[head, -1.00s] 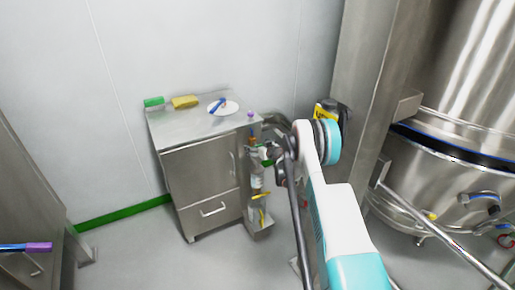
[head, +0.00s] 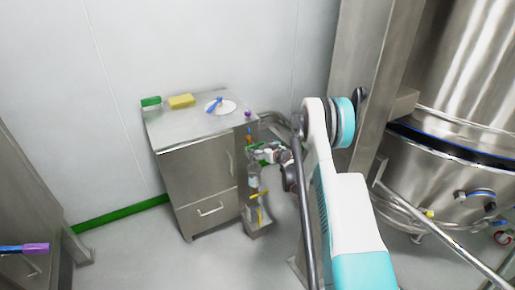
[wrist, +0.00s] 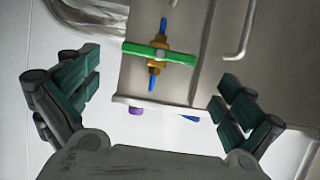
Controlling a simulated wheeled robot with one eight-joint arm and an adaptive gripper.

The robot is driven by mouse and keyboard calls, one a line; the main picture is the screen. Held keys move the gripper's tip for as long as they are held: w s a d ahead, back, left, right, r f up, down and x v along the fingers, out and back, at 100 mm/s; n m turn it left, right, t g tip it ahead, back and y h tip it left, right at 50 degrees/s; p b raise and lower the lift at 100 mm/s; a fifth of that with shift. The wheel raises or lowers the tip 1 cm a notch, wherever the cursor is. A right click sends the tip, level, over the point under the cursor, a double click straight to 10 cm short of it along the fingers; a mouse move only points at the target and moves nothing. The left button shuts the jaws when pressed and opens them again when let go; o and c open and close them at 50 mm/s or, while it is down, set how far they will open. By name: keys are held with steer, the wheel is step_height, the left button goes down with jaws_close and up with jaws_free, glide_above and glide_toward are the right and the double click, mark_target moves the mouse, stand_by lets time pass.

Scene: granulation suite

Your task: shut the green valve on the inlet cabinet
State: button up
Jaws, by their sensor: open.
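The green valve handle (wrist: 160,53) is a long bar on a brass body with blue pipe ends, on the side of the steel inlet cabinet (wrist: 188,85). In the wrist view the bar lies crosswise to the pipe. My gripper (wrist: 160,70) is open, one finger to the left of the bar and one to the right, both apart from it. In the head view the cabinet (head: 198,170) stands against the wall, and my gripper (head: 266,154) is at its right side, partly hiding the valve there.
On the cabinet top are a green block (head: 151,101), a yellow sponge-like block (head: 181,101) and a white plate (head: 228,108) with a blue item. A holder with bottles (head: 253,182) hangs below the valve area. A large steel vessel (head: 450,165) stands right.

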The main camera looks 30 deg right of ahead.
steer(key=shift+v, duration=2.1)
steer(key=shift+r, duration=0.1)
